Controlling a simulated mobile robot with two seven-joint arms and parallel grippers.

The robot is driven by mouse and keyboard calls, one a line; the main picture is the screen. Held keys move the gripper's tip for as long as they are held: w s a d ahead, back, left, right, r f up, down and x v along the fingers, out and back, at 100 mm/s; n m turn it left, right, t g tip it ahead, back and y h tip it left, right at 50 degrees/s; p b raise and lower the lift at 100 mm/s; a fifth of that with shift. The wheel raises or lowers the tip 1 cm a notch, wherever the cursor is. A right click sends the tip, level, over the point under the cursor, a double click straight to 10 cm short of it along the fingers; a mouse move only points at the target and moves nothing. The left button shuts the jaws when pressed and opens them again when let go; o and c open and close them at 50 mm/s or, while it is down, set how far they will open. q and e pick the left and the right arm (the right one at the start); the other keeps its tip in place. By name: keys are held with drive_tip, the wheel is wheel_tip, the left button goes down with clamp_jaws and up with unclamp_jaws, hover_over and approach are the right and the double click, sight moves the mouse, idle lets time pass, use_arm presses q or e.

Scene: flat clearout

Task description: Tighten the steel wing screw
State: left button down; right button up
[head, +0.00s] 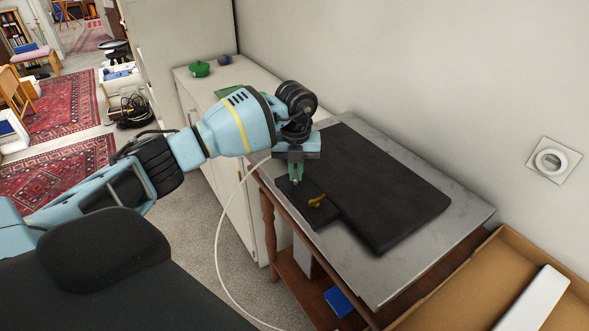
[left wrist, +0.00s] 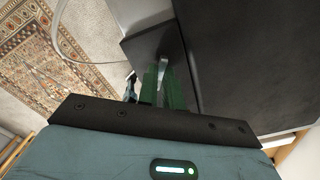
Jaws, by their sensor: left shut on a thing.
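The steel wing screw (left wrist: 162,67) shows as a pale metal piece between the green fingers in the left wrist view. In the head view it is hidden by the gripper. My left gripper (head: 296,180) points down over a small dark block (head: 322,215) and is shut on the screw; its fingers (left wrist: 163,82) show close in the wrist view. A brass-coloured wing screw (head: 317,201) stands on the same block, just right of the fingers. The block lies against a larger dark slab (head: 385,190). My right gripper is not in view.
The slab and block lie on a grey-topped wooden table (head: 463,210). A cardboard box (head: 560,248) with a white object stands at right. A white cabinet (head: 190,88) behind holds green and blue items. The wall (head: 430,60) runs close along the table's back.

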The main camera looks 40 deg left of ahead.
sight(296, 175)
use_arm(q)
drive_tip(key=m, duration=0.5)
drive_tip(key=shift+m, duration=0.3)
drive_tip(key=m, duration=0.4)
drive_tip(key=shift+m, duration=0.8)
drive_tip(key=c, duration=1.6)
unclamp_jaws()
drive_tip(key=shift+o, duration=0.2)
drive_tip(key=shift+r, duration=0.1)
wheel_tip(296, 175, up, 8)
drive_tip(key=shift+f, duration=0.25)
